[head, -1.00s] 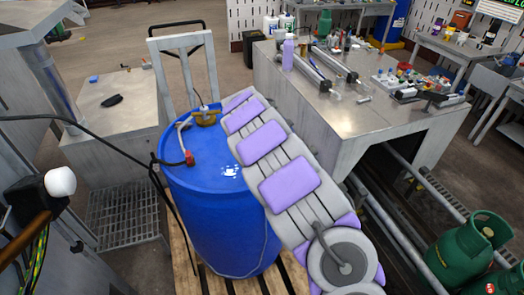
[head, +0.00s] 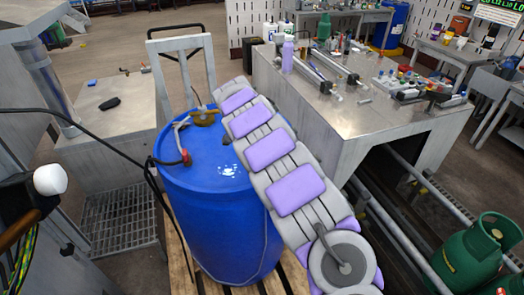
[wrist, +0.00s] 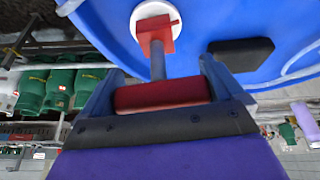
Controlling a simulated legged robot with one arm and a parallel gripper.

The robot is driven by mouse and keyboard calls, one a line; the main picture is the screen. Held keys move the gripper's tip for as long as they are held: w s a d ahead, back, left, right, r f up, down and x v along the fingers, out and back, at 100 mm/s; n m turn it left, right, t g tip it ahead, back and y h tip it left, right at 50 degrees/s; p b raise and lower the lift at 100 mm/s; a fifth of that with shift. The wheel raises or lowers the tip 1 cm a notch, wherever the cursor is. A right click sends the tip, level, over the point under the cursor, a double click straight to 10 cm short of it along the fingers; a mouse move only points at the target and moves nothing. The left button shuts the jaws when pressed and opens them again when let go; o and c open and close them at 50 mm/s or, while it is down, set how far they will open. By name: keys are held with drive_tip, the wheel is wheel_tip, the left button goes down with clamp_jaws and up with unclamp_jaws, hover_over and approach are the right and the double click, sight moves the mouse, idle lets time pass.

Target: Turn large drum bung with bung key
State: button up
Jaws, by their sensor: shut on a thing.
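The blue drum (head: 215,225) stands upright in the head view; its top also fills the upper wrist view (wrist: 100,20). The large bung (wrist: 150,12) is a white disc in the drum top. The bung key (wrist: 156,34) has a red head over the bung, a grey shaft and a red handle (wrist: 163,95). My gripper (wrist: 165,82) is shut on that red handle, below the bung in the wrist view. The key head overlaps the bung; I cannot tell how deep it sits. In the head view my arm hides the gripper, key and bung.
A brass fitting (head: 205,117) and a hose with a red end (head: 186,157) are on the drum top. A black block (wrist: 240,53) lies beside the key. A wooden pallet (head: 268,285) is underneath. A metal bench (head: 350,125) and green gas cylinders (head: 470,250) stand right.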

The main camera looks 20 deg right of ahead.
drive_tip(key=shift+m+g, duration=0.3)
drive_tip(key=shift+m, duration=0.4)
drive_tip(key=shift+a+f+m+g+b, duration=0.15)
drive_tip(key=shift+m+g+b, duration=0.15)
drive_tip(key=shift+m+b, duration=0.4)
drive_tip(key=shift+s+m+g, duration=0.15)
drive_tip(key=shift+m+g, duration=0.25)
drive_tip(key=shift+m, duration=0.6)
drive_tip(key=shift+n, duration=0.3)
drive_tip(key=shift+r, duration=0.25)
drive_tip(key=shift+r+p, duration=0.9)
drive_tip(key=shift+r, duration=1.25)
